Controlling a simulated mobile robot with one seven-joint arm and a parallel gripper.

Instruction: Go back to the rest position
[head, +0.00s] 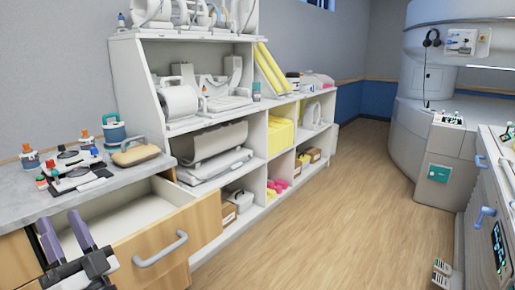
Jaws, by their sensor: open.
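My gripper (68,237) is at the lower left of the head view. Its two purple-grey fingers point up and stand apart, with nothing between them. It is in front of an open wooden drawer (160,248), over its left part in the picture. The drawer has a grey bar handle (160,249) and a white inside (125,217) that looks empty where it shows. The gripper hides the drawer's left front corner. Most of my arm is out of view.
White shelves (215,130) stand behind. A scanner (435,75) and a cabinet with blue handles (490,215) are at right. The wooden floor (320,215) between is clear.

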